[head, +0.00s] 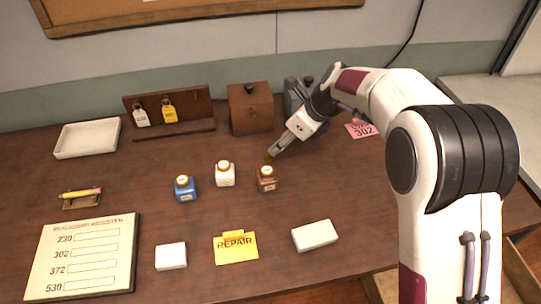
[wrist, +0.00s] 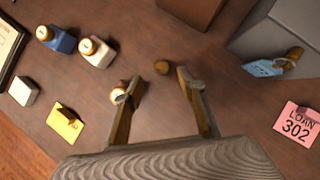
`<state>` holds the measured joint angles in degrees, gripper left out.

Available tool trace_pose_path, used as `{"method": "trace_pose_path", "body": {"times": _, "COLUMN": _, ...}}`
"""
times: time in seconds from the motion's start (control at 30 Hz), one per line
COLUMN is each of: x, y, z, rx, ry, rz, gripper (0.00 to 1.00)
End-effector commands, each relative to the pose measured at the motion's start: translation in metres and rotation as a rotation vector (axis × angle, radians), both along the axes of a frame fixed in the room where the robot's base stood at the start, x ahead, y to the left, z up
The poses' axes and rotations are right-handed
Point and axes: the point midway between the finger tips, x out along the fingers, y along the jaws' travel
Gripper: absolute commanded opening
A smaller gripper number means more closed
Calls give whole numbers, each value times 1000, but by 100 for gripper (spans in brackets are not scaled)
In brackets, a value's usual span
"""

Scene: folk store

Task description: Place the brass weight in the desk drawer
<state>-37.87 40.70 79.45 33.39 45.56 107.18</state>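The desk drawer (head: 520,272) seems to be the open wooden box at the lower right, partly hidden by my arm.
A brown bottle (head: 266,179) stands close to the gripper, beside white (head: 225,175) and blue (head: 185,189) bottles. A wooden box (head: 251,108) and a grey metal object (head: 294,97) stand behind. A pink tag (head: 361,129) lies right. A white block (head: 315,236) lies in front.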

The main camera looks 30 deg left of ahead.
Motion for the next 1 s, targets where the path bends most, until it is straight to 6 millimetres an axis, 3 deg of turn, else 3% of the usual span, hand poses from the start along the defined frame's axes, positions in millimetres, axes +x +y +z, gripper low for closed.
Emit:
{"method": "trace_pose_path", "body": {"times": 0.3, "x": 0, "y": 10, "z": -20, "rx": -1, "ry": 1, "rz": 2, "gripper": 40}}
{"method": "trace_pose_path", "body": {"times": 0.77, "x": 0, "y": 12, "z": -24, "rx": -1, "ry": 0, "rz": 1, "gripper": 40}}
{"method": "trace_pose_path", "body": {"times": 1.0, "x": 2, "y": 18, "z": -43, "rx": -1, "ry": 2, "rz": 1, "gripper": 40}}
